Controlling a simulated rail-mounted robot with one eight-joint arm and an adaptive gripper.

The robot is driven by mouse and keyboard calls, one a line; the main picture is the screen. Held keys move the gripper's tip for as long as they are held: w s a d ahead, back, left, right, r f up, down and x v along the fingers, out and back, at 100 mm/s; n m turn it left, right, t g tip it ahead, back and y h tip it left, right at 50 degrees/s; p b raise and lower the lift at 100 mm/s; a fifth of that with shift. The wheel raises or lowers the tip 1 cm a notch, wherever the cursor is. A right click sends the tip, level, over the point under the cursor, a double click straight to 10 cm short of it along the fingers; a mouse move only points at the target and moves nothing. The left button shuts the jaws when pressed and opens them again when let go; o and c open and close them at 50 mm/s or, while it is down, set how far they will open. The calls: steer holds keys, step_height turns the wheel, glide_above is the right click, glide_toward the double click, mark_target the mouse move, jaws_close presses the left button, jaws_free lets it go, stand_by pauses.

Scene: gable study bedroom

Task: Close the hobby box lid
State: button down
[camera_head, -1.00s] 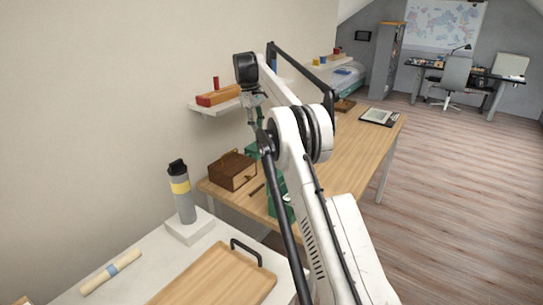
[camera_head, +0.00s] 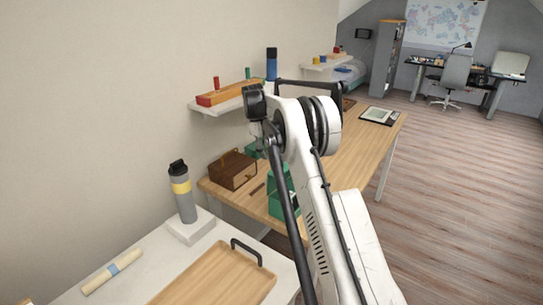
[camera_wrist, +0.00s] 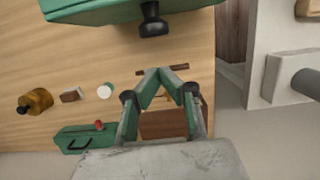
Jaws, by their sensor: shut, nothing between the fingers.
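A large green box (camera_head: 283,202) stands on the wooden desk, partly hidden behind my arm. In the wrist view a green panel with a black knob (camera_wrist: 130,10) fills the top edge, cut off by the frame. I take this as the hobby box; whether its lid is raised cannot be told. My gripper (camera_wrist: 158,73) is shut and empty, its fingertips together below the green panel in the picture and apart from it.
A brown wooden box (camera_head: 232,170) stands near the wall; it shows beneath my gripper (camera_wrist: 165,125). A smaller green case (camera_wrist: 85,139), an amber jar (camera_wrist: 36,101) and small items lie left. A wall shelf (camera_head: 222,103) overhangs the desk. A grey bottle (camera_head: 182,195) stands nearer.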

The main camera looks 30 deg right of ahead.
steer(key=shift+s+d+r, duration=0.1)
steer(key=shift+s+d, duration=0.25)
steer(key=shift+s, duration=0.4)
steer(key=shift+s+d, duration=0.35)
steer(key=shift+s, duration=0.4)
